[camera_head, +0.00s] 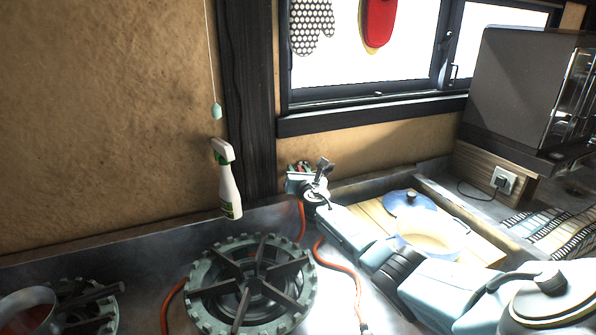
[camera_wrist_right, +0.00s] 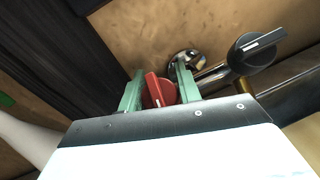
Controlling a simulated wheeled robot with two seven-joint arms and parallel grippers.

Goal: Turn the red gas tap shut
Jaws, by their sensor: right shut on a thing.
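The red gas tap (camera_wrist_right: 158,91) has a round red knob with a pale line on its raised grip. In the right wrist view it sits between the two green fingers of my right gripper (camera_wrist_right: 157,88), which is shut on it. In the head view my right gripper (camera_head: 301,173) reaches the pipework at the wall beside the dark window post; the tap is mostly hidden there by the fingers. My left gripper is not in view.
A dark-knobbed tap (camera_wrist_right: 257,52) stands right beside the red one. A large burner (camera_head: 205,298) and orange hoses lie on the worktop.

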